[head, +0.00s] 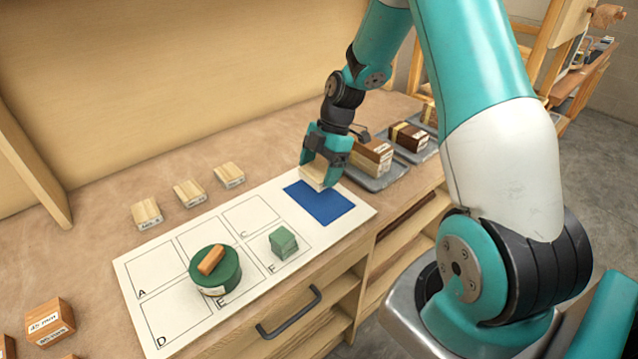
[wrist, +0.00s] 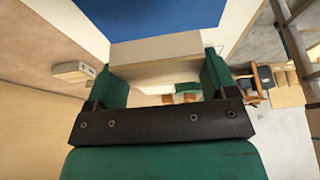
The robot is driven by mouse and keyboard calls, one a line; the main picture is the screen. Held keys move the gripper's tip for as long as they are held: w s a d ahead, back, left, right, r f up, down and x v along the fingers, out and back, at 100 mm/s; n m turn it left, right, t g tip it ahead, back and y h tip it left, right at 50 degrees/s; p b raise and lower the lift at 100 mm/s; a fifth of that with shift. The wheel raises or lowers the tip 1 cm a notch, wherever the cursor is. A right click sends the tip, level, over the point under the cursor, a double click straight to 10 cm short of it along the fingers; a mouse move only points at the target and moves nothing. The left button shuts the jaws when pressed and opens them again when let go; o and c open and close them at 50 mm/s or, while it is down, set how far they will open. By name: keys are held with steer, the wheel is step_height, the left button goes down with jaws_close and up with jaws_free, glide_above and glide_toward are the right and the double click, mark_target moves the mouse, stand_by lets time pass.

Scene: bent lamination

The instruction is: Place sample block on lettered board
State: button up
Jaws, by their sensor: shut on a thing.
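My gripper (head: 325,160) is shut on a pale wooden sample block (head: 317,175) at the upper right end of the lettered board. The wrist view shows the block (wrist: 157,62) between the two green fingers (wrist: 160,85). The block is over or beside the upper edge of the blue patch (head: 320,203); I cannot tell whether it touches the board. The white lettered board (head: 365,211) has outlined cells, with A, C, D, E and F readable. A green round piece with an orange block on top (head: 214,270) stands around cell E. A green cube (head: 283,242) sits in cell F.
Three pale blocks (head: 188,193) stand in a row behind the board. Grey trays (head: 382,177) with brown blocks lie right of my gripper. Labelled orange-brown blocks (head: 50,322) are at the lower left. Cells A and D look empty. A drawer handle (head: 290,312) is below the front edge.

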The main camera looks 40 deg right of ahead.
mark_target(320, 196)
steer(key=shift+f+p, duration=0.3)
steer(key=shift+f, duration=2.45)
steer(key=o, duration=0.8)
steer(key=shift+f, duration=0.1)
steer(key=shift+o, duration=0.3)
